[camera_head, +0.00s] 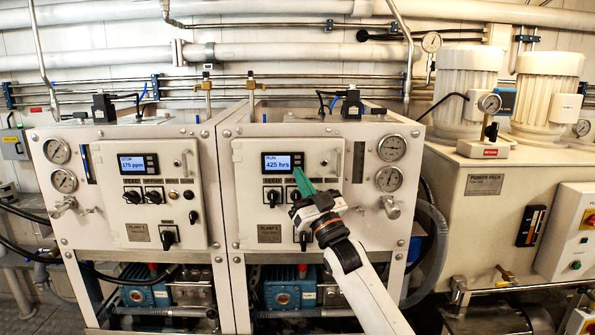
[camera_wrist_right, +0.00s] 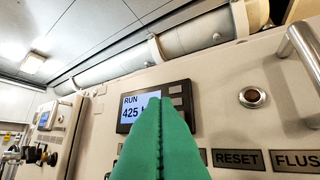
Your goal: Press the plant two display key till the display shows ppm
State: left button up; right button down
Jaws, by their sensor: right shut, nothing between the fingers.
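The plant two display (camera_head: 283,163) sits on the right-hand white cabinet and reads RUN, 425 hrs. In the right wrist view the display (camera_wrist_right: 131,110) shows RUN and 425, the rest hidden by my fingers. Its dark keys (camera_wrist_right: 175,89) are in a column right of the screen; the lower ones are partly covered. My right gripper (camera_head: 299,171) has green fingers, shut and empty, with tips at the display's lower right. It also shows in the wrist view (camera_wrist_right: 160,102). I cannot tell whether the tips touch a key. My left gripper is not in view.
The plant one display (camera_head: 132,163) on the left cabinet reads ppm. Below the plant two display are switches (camera_head: 273,196); a RESET label (camera_wrist_right: 238,159) and a metal handle (camera_wrist_right: 303,50) lie right of my fingers. Gauges (camera_head: 391,148) sit further right.

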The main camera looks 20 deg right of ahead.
jog(key=shift+w, duration=0.1)
jog(key=shift+w+d, duration=0.1)
jog(key=shift+w, duration=0.2)
jog(key=shift+w+d, duration=0.1)
jog(key=shift+w, duration=0.2)
dwell(0.6)
dwell(0.4)
jog(key=shift+s+a, duration=0.2)
jog(key=shift+s, duration=0.55)
jog(key=shift+s, duration=0.1)
jog(key=s+p, duration=0.1)
jog(key=s, duration=0.1)
jog(key=s+a+p, duration=0.1)
jog(key=s, duration=0.1)
jog(key=shift+s+a, duration=0.2)
jog(key=shift+s, duration=0.1)
